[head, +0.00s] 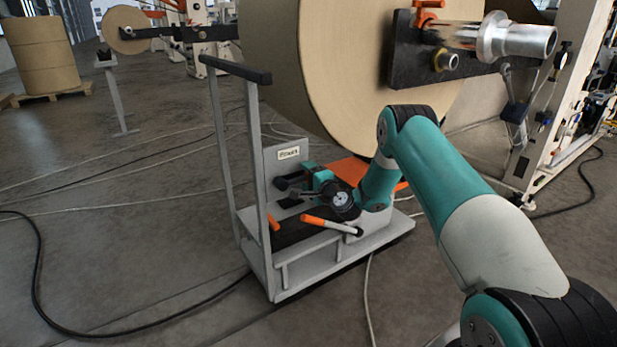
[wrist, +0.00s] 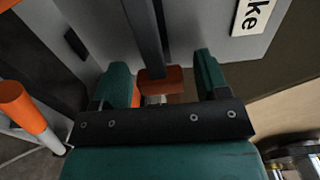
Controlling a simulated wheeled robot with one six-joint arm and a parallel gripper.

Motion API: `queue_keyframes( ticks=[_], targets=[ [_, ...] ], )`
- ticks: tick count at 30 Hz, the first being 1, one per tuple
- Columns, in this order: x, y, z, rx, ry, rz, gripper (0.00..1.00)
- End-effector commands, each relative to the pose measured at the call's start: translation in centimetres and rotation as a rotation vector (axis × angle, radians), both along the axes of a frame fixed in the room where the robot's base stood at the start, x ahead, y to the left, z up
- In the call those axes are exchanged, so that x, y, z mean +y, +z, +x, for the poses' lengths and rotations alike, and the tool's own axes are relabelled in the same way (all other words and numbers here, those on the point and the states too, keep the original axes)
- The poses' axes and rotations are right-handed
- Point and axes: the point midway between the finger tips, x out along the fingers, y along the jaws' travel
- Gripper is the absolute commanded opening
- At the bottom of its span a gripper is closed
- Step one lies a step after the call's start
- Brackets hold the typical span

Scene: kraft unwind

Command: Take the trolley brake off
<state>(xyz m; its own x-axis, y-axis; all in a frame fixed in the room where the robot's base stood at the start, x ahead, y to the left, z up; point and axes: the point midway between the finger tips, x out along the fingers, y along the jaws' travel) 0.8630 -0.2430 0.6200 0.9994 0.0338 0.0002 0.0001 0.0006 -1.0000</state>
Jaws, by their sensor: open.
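The grey trolley (head: 340,262) stands under the big paper roll. Its upright plate carries a label (head: 289,153), which shows partly as "ke" in the wrist view (wrist: 254,12). In the wrist view a dark bar (wrist: 143,30) with an orange-red end (wrist: 160,80) comes in from the top; it looks like the brake lever. My gripper (wrist: 161,72) is open, with one teal finger on each side of that end and gaps between. In the head view my gripper (head: 292,190) is low over the trolley deck before the plate, its fingertips hard to make out.
An orange-and-white handle (head: 332,225) lies close below my wrist; an orange-tipped rod shows at left in the wrist view (wrist: 20,105). The trolley's tall handle frame (head: 219,150) rises at left. The paper roll (head: 320,70) hangs above. Cables cross the floor.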

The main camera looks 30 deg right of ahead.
Motion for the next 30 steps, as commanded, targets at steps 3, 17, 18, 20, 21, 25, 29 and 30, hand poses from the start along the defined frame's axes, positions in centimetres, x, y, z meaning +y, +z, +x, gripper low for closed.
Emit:
queue_keyframes(
  ticks=[3,17,18,20,21,25,29,30],
  targets=[
    [0.0,0.0,0.1,0.000,0.000,0.000,0.68],
    [0.0,0.0,0.0,0.000,0.001,0.000,0.00],
    [0.0,0.0,0.0,0.000,0.001,-0.001,0.00],
    [0.0,0.1,0.0,0.000,0.001,-0.005,0.00],
    [0.0,0.1,0.0,0.000,0.001,-0.011,0.00],
    [0.0,0.5,0.0,-0.001,0.001,-0.043,0.00],
    [0.1,1.0,0.0,-0.004,0.001,-0.107,0.00],
    [0.1,1.3,0.0,-0.005,0.001,-0.134,0.00]
  ],
)
